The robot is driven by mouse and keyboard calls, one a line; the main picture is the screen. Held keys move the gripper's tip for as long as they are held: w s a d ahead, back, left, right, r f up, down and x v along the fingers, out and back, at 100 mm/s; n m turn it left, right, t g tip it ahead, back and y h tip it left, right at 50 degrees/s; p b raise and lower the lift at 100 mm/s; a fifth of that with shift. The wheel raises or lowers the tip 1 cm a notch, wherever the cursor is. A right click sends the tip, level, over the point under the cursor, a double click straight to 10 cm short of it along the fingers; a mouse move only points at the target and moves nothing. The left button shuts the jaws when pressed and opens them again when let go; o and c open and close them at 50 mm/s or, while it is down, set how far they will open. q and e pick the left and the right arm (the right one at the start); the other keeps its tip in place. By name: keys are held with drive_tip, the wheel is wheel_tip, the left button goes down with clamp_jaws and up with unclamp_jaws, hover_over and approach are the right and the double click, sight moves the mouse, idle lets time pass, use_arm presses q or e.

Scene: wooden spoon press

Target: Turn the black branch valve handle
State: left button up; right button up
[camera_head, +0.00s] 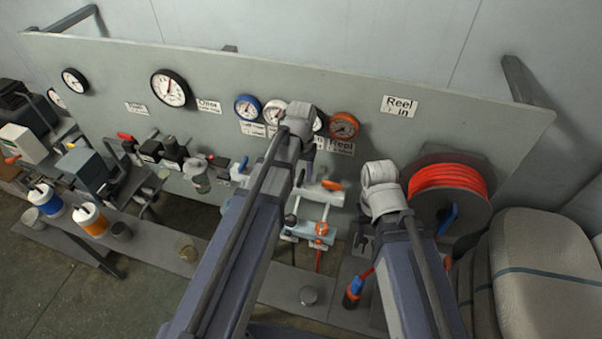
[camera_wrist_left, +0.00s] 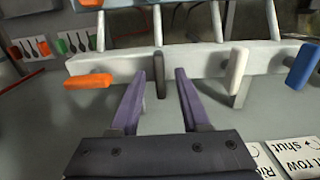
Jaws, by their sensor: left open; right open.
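The black branch valve handle (camera_wrist_left: 159,73) stands on a pale manifold bar (camera_wrist_left: 200,60) in the left wrist view. My left gripper (camera_wrist_left: 160,82) is open, with its two purple fingers on either side of the black handle. Gaps show on both sides, and it is not gripped. In the head view my left arm covers that gripper and much of the manifold (camera_head: 322,195); I cannot make out the black handle there. My right arm's wrist (camera_head: 380,190) is in front of the panel; its fingers are hidden or too unclear to read.
An orange handle (camera_wrist_left: 88,82) lies left of the black one; white (camera_wrist_left: 238,72) and blue (camera_wrist_left: 303,63) handles are to its right. A red hose reel (camera_head: 447,188) and stacked sacks (camera_head: 540,265) are at the right. Bottles and boxes crowd the left bench.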

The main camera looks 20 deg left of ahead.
sight(301, 176)
use_arm(q)
drive_tip(key=shift+r+p, duration=3.85)
drive_tip(key=shift+r, duration=0.1)
use_arm(e)
wheel_tip(301, 176, up, 8)
use_arm(q)
drive_tip(key=shift+s+f, duration=0.1)
drive_tip(key=shift+f, duration=0.05)
use_arm(e)
drive_tip(key=shift+s+f, duration=0.1)
drive_tip(key=shift+f, duration=0.1)
